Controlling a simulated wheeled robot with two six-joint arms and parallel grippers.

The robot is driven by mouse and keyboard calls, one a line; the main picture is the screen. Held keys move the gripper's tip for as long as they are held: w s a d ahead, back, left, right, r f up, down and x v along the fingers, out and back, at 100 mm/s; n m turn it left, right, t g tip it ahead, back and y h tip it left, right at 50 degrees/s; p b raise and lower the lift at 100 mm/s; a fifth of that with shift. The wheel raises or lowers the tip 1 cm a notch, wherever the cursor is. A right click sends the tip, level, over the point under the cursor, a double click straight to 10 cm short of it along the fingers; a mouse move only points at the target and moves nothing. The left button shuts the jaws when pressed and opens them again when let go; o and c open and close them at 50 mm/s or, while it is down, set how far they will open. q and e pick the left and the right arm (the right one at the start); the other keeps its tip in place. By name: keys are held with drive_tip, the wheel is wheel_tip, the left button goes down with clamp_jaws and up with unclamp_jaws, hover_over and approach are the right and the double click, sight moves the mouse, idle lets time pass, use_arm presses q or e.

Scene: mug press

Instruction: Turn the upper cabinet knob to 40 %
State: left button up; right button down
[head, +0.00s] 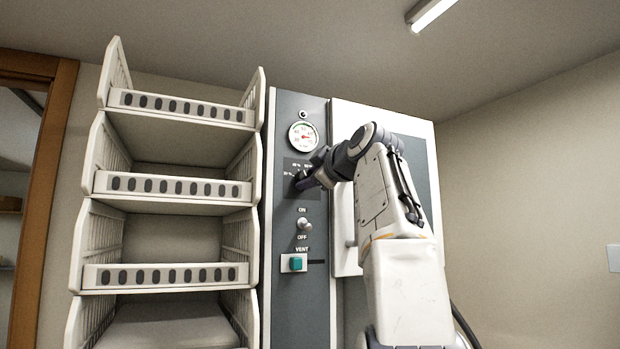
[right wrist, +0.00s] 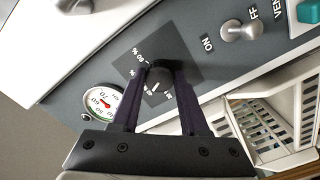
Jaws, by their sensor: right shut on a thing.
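The dark cabinet knob (right wrist: 158,76) sits on a black square dial plate with white percent marks, seen in the right wrist view. A short white pointer line shows on the knob, but I cannot tell exactly which mark it meets. My right gripper (right wrist: 160,84) is shut on the knob, one dark finger on each side. In the head view my right gripper (head: 304,181) reaches from the right to the dial plate and hides most of the knob. My left gripper is not in view.
Above the dial is a round gauge (head: 303,136). Below are an ON/OFF switch (head: 305,224) and a teal VENT button (head: 296,263). A stacked white rack (head: 170,188) stands left of the panel. A cabinet door (head: 343,215) is at the right, behind my arm.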

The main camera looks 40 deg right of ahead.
drive_tip(key=shift+c, duration=2.1)
unclamp_jaws()
drive_tip(key=b+v, duration=0.3)
drive_tip(key=v, duration=0.7)
drive_tip(key=shift+s, duration=0.25)
